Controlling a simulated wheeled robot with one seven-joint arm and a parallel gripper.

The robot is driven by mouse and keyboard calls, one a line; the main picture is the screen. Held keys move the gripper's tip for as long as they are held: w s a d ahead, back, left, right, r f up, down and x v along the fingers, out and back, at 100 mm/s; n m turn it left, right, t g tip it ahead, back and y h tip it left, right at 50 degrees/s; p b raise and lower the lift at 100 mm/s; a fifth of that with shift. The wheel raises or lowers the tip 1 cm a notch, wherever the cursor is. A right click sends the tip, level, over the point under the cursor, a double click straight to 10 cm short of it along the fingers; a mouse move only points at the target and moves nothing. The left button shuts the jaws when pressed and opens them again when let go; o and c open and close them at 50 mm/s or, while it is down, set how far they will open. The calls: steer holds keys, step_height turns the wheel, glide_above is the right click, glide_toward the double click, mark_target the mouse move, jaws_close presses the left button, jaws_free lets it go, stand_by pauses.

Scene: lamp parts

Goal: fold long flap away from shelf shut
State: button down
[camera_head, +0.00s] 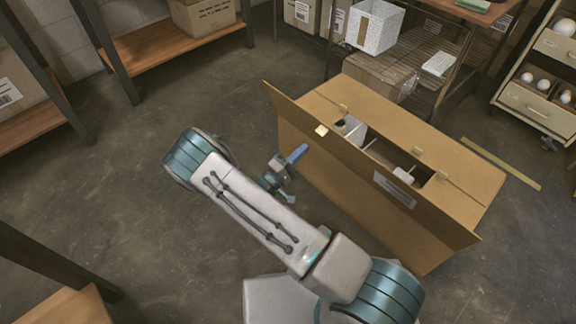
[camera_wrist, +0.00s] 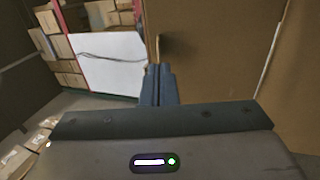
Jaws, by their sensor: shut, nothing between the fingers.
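The large cardboard box (camera_head: 340,195) stands on the floor, right of centre in the head view. Its long flap away from the shelf (camera_head: 290,112) is the near one and stands up, leaning outward from the opening. The far long flap (camera_head: 385,112) lies over the shelf side of the top. Through the gap I see white contents (camera_head: 352,130). My gripper (camera_head: 299,152) is shut and empty, at the near side of the box by its left part. In the wrist view its blue fingertips (camera_wrist: 159,84) point towards brown cardboard (camera_wrist: 215,60); contact cannot be told.
A wire shelf (camera_head: 440,60) with boxes stands behind the box. A drawer unit with bulbs (camera_head: 540,95) is at the far right. Wooden shelves (camera_head: 165,45) stand at upper left. A yellowish strip (camera_head: 500,162) lies on the floor. The floor left of my arm is clear.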

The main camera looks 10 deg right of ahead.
steer(key=shift+b+x, duration=0.5)
steer(key=shift+x, duration=2)
